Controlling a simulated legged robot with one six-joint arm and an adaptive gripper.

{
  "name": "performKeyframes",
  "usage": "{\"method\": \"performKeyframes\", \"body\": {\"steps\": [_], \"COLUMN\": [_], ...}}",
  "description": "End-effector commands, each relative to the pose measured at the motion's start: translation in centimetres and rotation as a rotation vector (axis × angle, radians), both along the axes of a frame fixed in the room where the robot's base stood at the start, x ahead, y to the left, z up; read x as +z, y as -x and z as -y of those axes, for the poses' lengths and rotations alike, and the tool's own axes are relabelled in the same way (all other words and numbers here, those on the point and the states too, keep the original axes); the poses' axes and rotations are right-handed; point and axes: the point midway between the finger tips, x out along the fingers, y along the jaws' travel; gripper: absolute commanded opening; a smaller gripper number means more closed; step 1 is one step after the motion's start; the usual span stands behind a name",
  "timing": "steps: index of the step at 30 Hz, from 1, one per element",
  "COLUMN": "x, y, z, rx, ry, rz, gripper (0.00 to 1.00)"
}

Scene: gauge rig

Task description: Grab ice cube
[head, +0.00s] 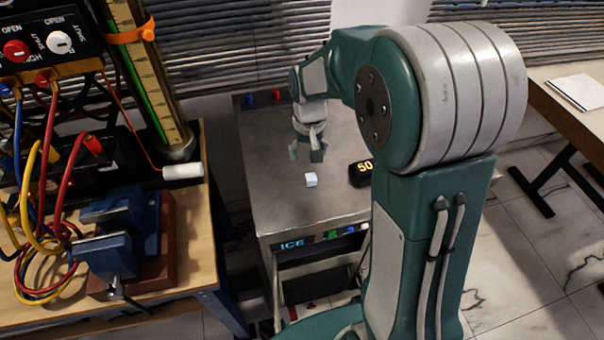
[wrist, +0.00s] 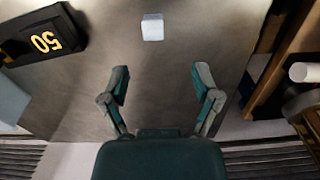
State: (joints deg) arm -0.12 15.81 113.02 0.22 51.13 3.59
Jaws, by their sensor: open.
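The ice cube (head: 311,180) is a small pale-blue block on the grey metal top of a cabinet (head: 265,140) marked "ICE". In the wrist view the ice cube (wrist: 152,27) lies near the top, beyond the fingertips and roughly in line with the gap between them. My gripper (head: 309,152) is above the cabinet top, behind the cube in the head view. In the wrist view my gripper (wrist: 162,82) is open, with nothing between its fingers.
A black block marked "50" (head: 361,174) stands right of the cube; it also shows in the wrist view (wrist: 42,38). At left, a wooden bench (head: 190,275) carries a blue vise (head: 115,235), cables and a gauge tube. The cabinet top around the cube is mostly clear.

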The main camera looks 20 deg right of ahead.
Motion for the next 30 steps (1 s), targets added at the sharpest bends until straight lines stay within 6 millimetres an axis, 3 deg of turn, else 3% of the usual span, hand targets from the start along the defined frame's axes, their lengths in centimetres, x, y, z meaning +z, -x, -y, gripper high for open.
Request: {"method": "performKeyframes", "body": {"steps": [4,11,18,28,29,30], "x": [-2.7,-4.6,-8.2,-9.2,-9.2,-9.2], "y": [0.0,-0.1,-0.3,-0.3,-0.3,-0.3], "z": [0.1,-0.1,0.3,0.4,0.3,0.3], "rx": [-0.001,0.0,0.0,-0.001,-0.001,-0.001], "ry": [0.0,0.003,0.003,0.002,0.003,0.003], "rz": [-0.005,-0.002,-0.004,0.0,0.0,0.0], "gripper": [0.8,0.8,0.8,0.8,0.76,0.58]}}
